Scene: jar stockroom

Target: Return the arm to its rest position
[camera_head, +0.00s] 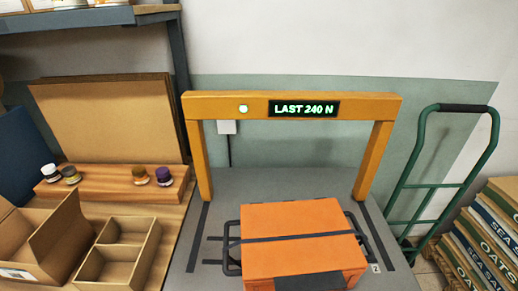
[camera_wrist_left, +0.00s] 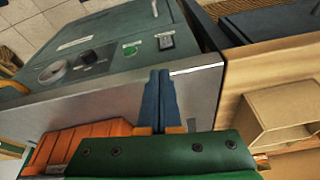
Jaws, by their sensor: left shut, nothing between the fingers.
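My left gripper (camera_wrist_left: 160,100) shows in the left wrist view, with its two blue fingers closed together and nothing between them. It is in front of the edge of a grey cabinet (camera_wrist_left: 110,75) with a dial and a green button. Neither gripper nor arm shows in the head view. My right gripper is in neither view.
An orange slatted-looking block (camera_wrist_left: 85,145) lies close left of the gripper; a cardboard box (camera_wrist_left: 285,110) is at right. In the head view, an orange frame (camera_head: 195,150) reading "LAST 240 N" spans a grey bench with an orange box (camera_head: 300,220). A divided carton (camera_head: 152,243), jars and a green trolley (camera_head: 433,186) flank it.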

